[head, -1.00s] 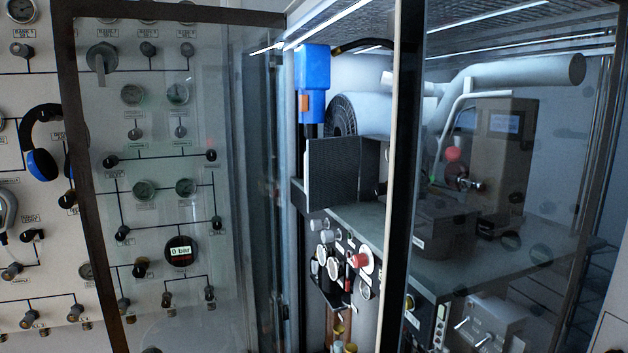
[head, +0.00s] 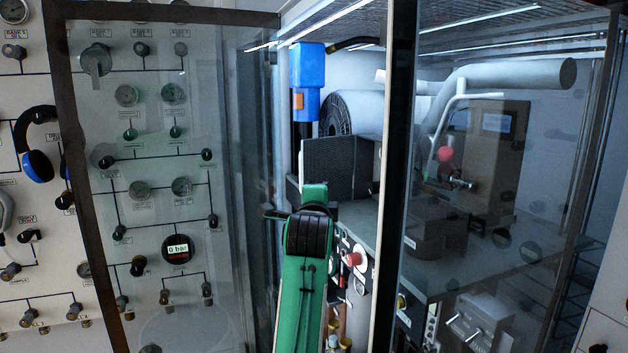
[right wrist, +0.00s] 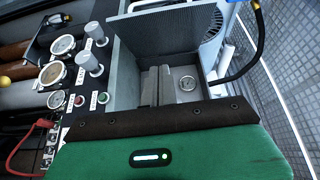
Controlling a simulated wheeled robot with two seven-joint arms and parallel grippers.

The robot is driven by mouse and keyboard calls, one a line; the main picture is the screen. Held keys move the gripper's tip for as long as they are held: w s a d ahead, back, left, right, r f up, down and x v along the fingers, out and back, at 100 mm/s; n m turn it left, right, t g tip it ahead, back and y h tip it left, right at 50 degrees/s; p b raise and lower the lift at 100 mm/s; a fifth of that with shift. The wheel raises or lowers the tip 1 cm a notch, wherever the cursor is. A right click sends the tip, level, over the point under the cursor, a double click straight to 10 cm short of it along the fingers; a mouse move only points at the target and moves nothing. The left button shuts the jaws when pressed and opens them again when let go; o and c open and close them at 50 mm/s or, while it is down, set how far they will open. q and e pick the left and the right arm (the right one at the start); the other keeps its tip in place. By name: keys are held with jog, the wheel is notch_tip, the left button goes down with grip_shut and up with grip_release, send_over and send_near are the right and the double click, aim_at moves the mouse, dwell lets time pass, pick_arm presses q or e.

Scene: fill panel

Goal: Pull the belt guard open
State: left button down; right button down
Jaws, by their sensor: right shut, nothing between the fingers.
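The belt guard (head: 328,165) looks like a dark, textured upright panel inside the cabinet, below a blue unit and in front of a ribbed roll. In the right wrist view the dark panel (right wrist: 155,38) stands just beyond my gripper. My right gripper (right wrist: 157,85) appears as two grey fingers lying together, shut and empty, low in front of the panel. I cannot tell whether they touch it. In the head view my green right arm rises from the bottom and covers the guard's lower edge; its fingertips are hidden there. My left gripper is not in view.
A glass door (head: 150,100) with a dark frame stands at the left, another glass pane (head: 480,240) at the right. A red button (head: 352,259) and knobs lie right of my arm. The blue unit (head: 306,75) hangs above. Gauges (right wrist: 52,72) sit left of my wrist.

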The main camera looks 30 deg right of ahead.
jog(key=p, duration=0.6)
send_near(315, 177)
jog(key=d, duration=0.4)
jog(key=shift+w+a+p, duration=0.1)
jog(key=shift+w+p, duration=1.25)
jog(key=shift+w, duration=0.9)
